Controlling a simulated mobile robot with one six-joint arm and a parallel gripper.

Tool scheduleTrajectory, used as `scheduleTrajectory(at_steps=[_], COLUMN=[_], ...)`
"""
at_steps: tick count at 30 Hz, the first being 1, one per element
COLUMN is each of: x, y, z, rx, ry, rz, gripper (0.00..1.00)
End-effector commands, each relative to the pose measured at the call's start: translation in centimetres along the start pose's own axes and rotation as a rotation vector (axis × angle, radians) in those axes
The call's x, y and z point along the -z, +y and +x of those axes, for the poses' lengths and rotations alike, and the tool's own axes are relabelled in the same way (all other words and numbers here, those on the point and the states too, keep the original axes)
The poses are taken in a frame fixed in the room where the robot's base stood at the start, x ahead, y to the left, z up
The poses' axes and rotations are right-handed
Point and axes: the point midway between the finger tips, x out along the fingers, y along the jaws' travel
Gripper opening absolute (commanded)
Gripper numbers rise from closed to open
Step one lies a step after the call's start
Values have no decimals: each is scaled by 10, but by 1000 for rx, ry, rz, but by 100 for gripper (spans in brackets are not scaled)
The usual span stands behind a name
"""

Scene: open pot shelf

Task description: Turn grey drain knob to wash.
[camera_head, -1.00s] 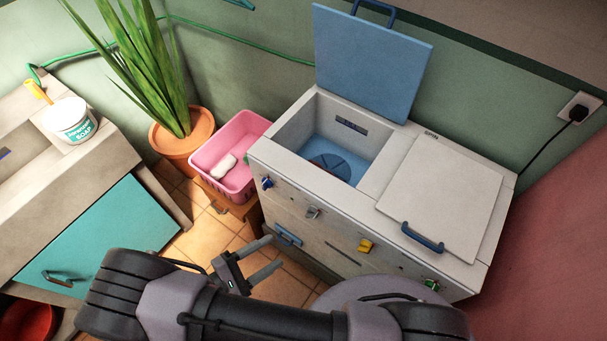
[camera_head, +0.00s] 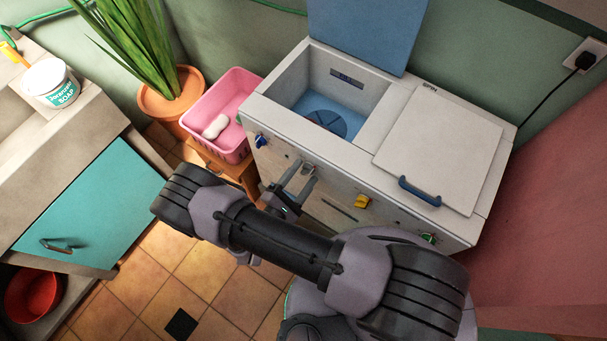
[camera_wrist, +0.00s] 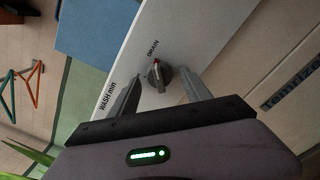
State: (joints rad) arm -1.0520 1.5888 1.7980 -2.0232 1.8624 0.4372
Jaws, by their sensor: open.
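The grey drain knob (camera_wrist: 158,77) shows in the wrist view on the white front panel, beside the printed word DRAIN. It has a small orange-red mark at its end toward that word. In the head view the grey knob (camera_head: 308,169) is on the washer's (camera_head: 330,185) front, partly behind my gripper. My gripper (camera_wrist: 160,88) is open, with one finger on each side of the knob in the wrist view. In the head view my gripper (camera_head: 297,177) reaches the panel at the knob. I cannot tell whether the fingers touch it.
A blue knob (camera_head: 261,141) and a yellow knob (camera_head: 361,202) sit on either side along the panel. A green knob (camera_head: 428,238) is farther right. The blue lid (camera_head: 365,30) stands open. A pink basket (camera_head: 222,105) and potted plant stand left of the washer.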

Motion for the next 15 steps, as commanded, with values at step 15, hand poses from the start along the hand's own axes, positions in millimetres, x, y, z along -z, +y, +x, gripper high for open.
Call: scheduleTrajectory(at_steps=[15], x=[0], y=[0], z=[4], rx=[0], ry=[0], rz=[-1], gripper=[17])
